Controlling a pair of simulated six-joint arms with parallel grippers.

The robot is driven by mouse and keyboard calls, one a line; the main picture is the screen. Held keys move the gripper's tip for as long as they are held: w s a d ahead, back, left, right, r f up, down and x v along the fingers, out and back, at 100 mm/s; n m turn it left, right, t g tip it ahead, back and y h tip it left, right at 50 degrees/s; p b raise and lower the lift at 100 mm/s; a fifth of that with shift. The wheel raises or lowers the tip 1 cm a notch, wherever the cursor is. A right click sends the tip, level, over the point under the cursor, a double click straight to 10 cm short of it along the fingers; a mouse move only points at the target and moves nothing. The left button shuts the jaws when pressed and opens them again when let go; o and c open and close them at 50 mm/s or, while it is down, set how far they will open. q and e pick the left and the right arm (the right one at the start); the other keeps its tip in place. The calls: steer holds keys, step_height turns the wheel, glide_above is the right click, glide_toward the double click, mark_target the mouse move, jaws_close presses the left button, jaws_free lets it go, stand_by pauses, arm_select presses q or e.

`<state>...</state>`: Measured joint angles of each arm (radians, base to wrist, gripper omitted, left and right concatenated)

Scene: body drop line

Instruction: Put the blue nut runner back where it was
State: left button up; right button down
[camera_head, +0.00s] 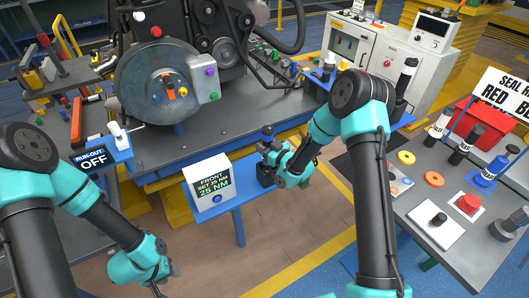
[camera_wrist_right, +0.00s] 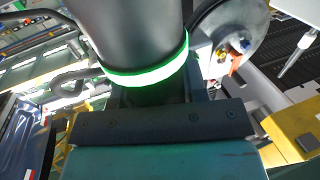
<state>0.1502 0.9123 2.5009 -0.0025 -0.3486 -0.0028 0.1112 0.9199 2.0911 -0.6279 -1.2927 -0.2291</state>
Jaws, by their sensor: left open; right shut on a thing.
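My right gripper (camera_head: 272,158) is shut on a dark cylindrical tool with a glowing green ring (camera_wrist_right: 145,72), which fills the top of the right wrist view. In the head view the tool's dark top (camera_head: 268,130) shows above the gripper. I see no blue on the tool, so I cannot tell from its colour that it is the blue nut runner. The gripper is at the blue shelf (camera_head: 237,203), beside a dark block (camera_head: 264,174). Whether the tool touches the shelf is hidden. My left gripper (camera_head: 165,284) is open and empty, low at the lower left.
A display box (camera_head: 209,183) reading "FRONT SET 25 NM" stands on the shelf. Behind is a machine with a round grey plate (camera_head: 150,95). A "RUN-OUT OFF" sign (camera_head: 93,158) is at left. The right table (camera_head: 425,205) holds bottles, coloured rings and a red button (camera_head: 468,203).

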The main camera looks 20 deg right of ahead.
steer(key=shift+f, duration=1.85)
steer(key=c, duration=0.7)
jaws_free()
steer(key=shift+f, duration=0.2)
steer(key=shift+o, duration=0.2)
steer(key=shift+r, duration=0.15)
steer(key=v, duration=1.2)
